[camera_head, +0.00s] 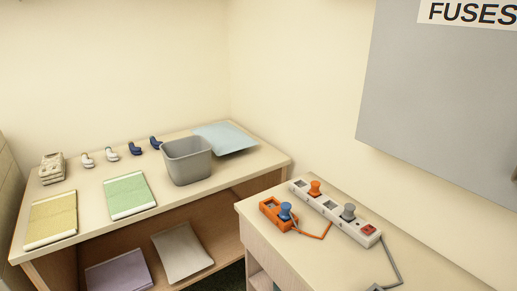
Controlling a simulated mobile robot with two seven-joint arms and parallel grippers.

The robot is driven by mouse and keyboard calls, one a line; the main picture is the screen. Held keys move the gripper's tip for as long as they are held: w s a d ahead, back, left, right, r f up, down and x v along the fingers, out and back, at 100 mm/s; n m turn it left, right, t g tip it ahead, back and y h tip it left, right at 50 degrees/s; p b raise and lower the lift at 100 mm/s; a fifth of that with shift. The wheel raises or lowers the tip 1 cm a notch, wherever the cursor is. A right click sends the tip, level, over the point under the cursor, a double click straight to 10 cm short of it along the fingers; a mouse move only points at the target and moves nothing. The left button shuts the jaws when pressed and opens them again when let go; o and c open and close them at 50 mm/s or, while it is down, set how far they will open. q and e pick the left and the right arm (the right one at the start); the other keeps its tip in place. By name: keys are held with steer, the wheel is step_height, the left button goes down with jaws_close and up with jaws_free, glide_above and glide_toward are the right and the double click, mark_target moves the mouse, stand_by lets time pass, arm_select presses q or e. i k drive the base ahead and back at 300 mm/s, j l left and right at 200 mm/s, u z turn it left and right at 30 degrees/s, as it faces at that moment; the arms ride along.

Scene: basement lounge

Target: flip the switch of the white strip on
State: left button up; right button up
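The white strip (335,208) lies diagonally on the right-hand cabinet top. Its red switch (369,229) is at the near right end; I cannot tell which way it is set. An orange plug (315,188) and a grey plug (348,212) stand in the strip. A grey cord (393,262) runs from the switch end towards the bottom edge of the view. Neither of my grippers shows in the head view.
An orange strip (270,208) with a blue plug (285,211) lies left of the white strip. A grey fuse box (440,100) hangs above right. The left desk holds a grey bin (187,163), a green booklet (128,194) and a yellow booklet (52,218).

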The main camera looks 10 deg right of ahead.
mark_target(368, 228)
steer(key=z, duration=1.35)
steer(key=k+u, duration=0.15)
